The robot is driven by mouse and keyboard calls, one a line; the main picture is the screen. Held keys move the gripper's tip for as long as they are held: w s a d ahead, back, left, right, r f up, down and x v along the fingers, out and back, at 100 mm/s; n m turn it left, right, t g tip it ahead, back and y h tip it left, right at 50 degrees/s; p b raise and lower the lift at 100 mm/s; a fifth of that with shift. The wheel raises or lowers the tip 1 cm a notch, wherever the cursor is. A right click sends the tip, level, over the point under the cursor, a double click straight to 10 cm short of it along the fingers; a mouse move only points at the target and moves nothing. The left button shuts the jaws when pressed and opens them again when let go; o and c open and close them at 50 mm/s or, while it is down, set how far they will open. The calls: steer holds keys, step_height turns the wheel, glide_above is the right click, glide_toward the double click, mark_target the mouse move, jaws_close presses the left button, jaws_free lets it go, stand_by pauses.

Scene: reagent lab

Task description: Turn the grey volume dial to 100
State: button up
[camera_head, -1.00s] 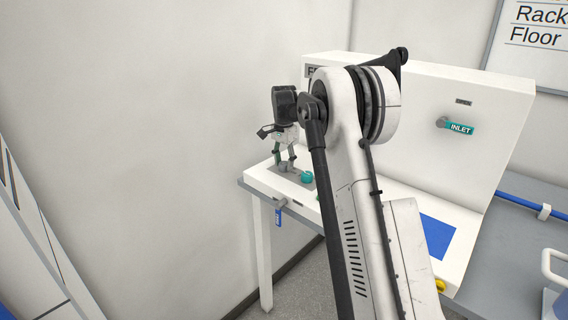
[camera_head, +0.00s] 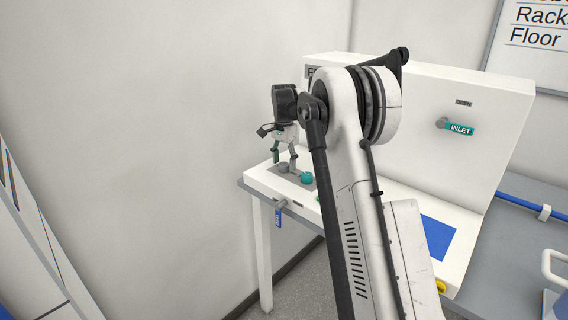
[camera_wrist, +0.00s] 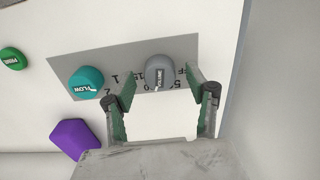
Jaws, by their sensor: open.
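The grey volume dial (camera_wrist: 159,72) sits on a grey panel strip in the wrist view, its label upside down there. A small white mark shows at its lower edge. Printed scale marks lie around it, partly covered by my fingers, so I cannot read the setting surely. My gripper (camera_wrist: 160,77) is open, with one fingertip on each side of the dial and visible gaps between. In the head view my gripper (camera_head: 284,162) points down at the console's left end, over the grey dial (camera_head: 283,169).
A wall is close beside the console's left end. A teal INLET handle (camera_head: 460,128) is on the upright panel.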

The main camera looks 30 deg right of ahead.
mark_target(284, 164)
step_height(284, 164, up, 11)
steer(key=shift+r, duration=0.2)
stand_by(0.5)
steer(key=shift+s+a, duration=0.1)
